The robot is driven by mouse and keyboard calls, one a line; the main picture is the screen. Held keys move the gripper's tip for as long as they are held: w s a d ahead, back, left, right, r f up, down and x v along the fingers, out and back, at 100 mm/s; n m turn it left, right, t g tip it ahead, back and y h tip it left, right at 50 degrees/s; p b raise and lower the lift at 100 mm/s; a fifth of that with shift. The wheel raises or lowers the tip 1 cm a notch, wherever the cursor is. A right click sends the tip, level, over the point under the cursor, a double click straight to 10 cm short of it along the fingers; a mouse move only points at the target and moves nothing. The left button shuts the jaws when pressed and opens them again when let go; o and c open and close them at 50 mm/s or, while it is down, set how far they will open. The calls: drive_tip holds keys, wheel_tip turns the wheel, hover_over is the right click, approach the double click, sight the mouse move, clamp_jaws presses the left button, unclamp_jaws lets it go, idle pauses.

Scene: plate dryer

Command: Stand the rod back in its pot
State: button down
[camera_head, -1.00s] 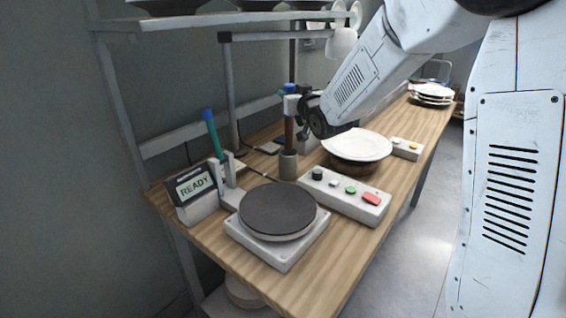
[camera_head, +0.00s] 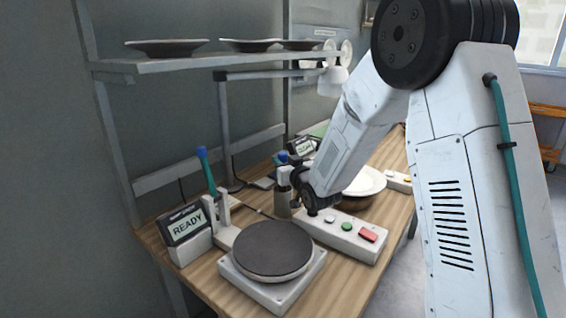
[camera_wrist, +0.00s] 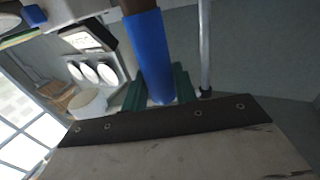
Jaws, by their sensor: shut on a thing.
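My gripper (camera_head: 287,178) is shut on a rod whose blue top (camera_head: 281,157) shows just above the jaws. The wrist view shows the blue part of the rod (camera_wrist: 150,50) between green finger pads, with a brown part at the picture's top edge. The grey pot (camera_head: 283,204) stands on the table directly below the gripper. The rod is about upright over the pot. The jaws are close to the pot's rim, and no brown shaft shows between them. The rod's lower end is hidden, so how deep it sits cannot be seen.
A teal rod with a blue tip (camera_head: 207,170) leans in a holder by the READY display (camera_head: 187,228). A round dark hotplate (camera_head: 272,250) is in front. A button box (camera_head: 342,235) and a white plate (camera_head: 366,181) are right of the pot. A shelf (camera_head: 230,62) hangs above.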

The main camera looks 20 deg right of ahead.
drive_tip(key=shift+f, duration=0.1)
drive_tip(key=c, duration=1.1)
unclamp_jaws()
drive_tip(key=shift+s, duration=0.1)
drive_tip(key=s+d+r+m+g+h, duration=0.1)
drive_tip(key=s+g, duration=0.7)
drive_tip(key=s, duration=1.6)
drive_tip(key=s+d+r+g+h, duration=0.1)
drive_tip(key=s+r+g, duration=0.3)
drive_tip(key=s, duration=2)
drive_tip(key=d+g, duration=0.1)
drive_tip(key=g, duration=0.3)
drive_tip(key=shift+s+m+g+h, duration=0.3)
drive_tip(key=shift+m+h, duration=0.1)
